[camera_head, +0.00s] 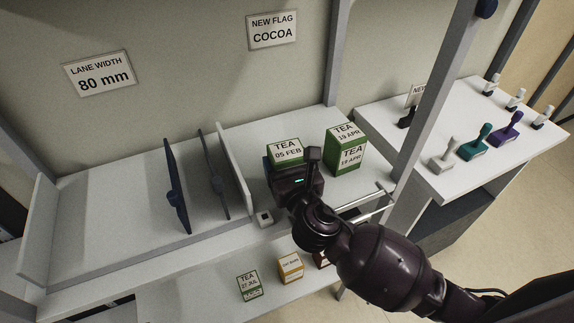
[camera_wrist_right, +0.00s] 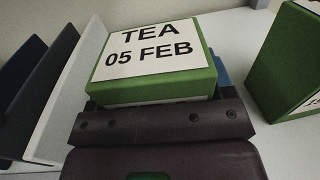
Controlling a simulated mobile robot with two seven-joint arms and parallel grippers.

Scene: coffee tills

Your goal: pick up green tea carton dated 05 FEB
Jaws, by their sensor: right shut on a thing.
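The green tea carton dated 05 FEB (camera_head: 286,153) stands on the upper white shelf, right of a white divider. Its label and green front also show in the right wrist view (camera_wrist_right: 150,93). My right gripper (camera_head: 284,168) is shut on this carton from the front; its fingers are mostly hidden by the gripper body and the carton. Whether the carton touches the shelf cannot be told. A second green tea carton dated 19 APR (camera_head: 345,150) stands to its right, apart from it, and shows at the right edge of the right wrist view (camera_wrist_right: 290,65). My left gripper is not in view.
White (camera_head: 235,170), grey (camera_head: 213,172) and blue (camera_head: 176,185) dividers stand to the left. A tea carton dated 27 JUL (camera_head: 249,286) and an orange-and-white box (camera_head: 290,267) sit on a lower shelf. A side table (camera_head: 440,115) at right holds several stamps. The far-left shelf is clear.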

